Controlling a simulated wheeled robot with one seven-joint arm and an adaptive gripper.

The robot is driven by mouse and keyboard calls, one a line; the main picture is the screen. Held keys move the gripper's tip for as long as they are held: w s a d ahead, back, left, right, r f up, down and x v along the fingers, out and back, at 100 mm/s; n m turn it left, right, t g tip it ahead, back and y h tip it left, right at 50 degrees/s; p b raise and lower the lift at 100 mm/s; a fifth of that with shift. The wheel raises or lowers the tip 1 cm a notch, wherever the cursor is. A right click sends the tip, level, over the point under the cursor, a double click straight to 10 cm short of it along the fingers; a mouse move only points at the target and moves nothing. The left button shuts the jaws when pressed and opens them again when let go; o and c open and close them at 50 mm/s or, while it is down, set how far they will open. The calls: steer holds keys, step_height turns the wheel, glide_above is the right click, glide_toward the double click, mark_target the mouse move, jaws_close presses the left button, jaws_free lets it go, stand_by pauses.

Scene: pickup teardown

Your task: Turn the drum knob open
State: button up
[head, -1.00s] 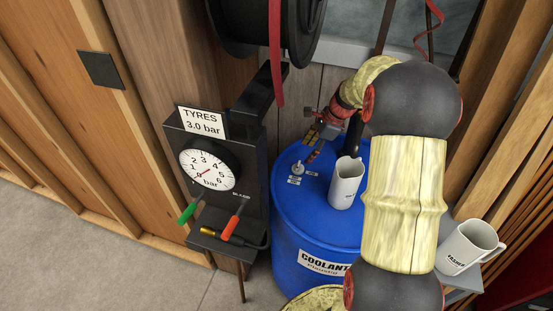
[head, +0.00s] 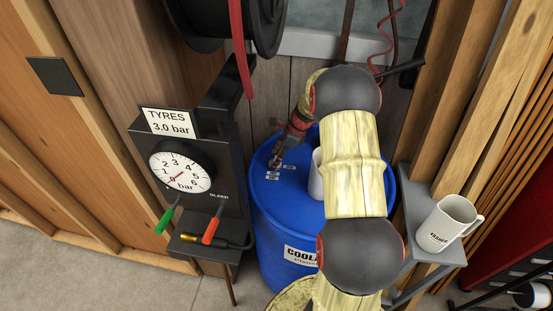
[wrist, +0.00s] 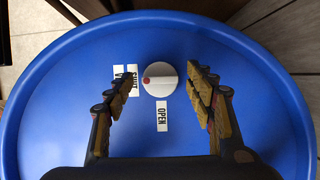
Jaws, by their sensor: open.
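The white round drum knob (wrist: 162,78) sits on the blue coolant drum lid (wrist: 70,120) in the wrist view. Its red mark is on its left side, facing the SHUT label (wrist: 133,80). The OPEN label (wrist: 162,117) lies below the knob. My gripper (wrist: 165,74) is open and empty, with one finger on each side of the knob; gaps show between the fingers and the knob. In the head view my gripper (head: 277,160) points down over the left part of the drum (head: 275,225) and largely hides the knob there.
A white mug (head: 316,180) stands on the drum, partly hidden behind my arm. Another mug (head: 448,223) stands on a grey shelf (head: 418,185) at the right. The tyre gauge panel (head: 180,172) with green and orange handles stands left of the drum.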

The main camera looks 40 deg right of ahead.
steer(key=c, duration=0.3)
steer(key=c, duration=0.8)
steer(key=shift+c, duration=0.3)
steer(key=shift+r+n+p, duration=0.1)
steer(key=shift+n+p, duration=0.2)
steer(key=shift+p, duration=0.05)
steer(key=n+y+p, duration=0.1)
steer(key=n+p, duration=0.1)
steer(key=shift+w+r+n+g, duration=0.1)
steer(key=shift+w+n+g, duration=0.05)
steer(key=shift+n+g, duration=0.2)
steer(key=n+g+p, duration=0.1)
steer(key=n, duration=0.1)
steer(key=n+g+p, duration=0.1)
steer(key=n+p, duration=0.1)
steer(key=n, duration=0.1)
steer(key=shift+w+n+y, duration=0.15)
steer(key=shift+n+y, duration=0.1)
steer(key=shift+y, duration=0.05)
steer(key=n+g+p, duration=0.1)
steer(key=n+g, duration=0.1)
steer(key=n, duration=0.2)
steer(key=shift+w, duration=0.1)
steer(key=shift+w+n+g+h+p, duration=0.1)
steer(key=shift+n+g+h+p, duration=0.25)
steer(key=shift+n, duration=0.9)
steer(key=shift+n+g+h+p, duration=0.25)
steer(key=shift+n+g+p, duration=0.05)
steer(key=shift+n, duration=0.95)
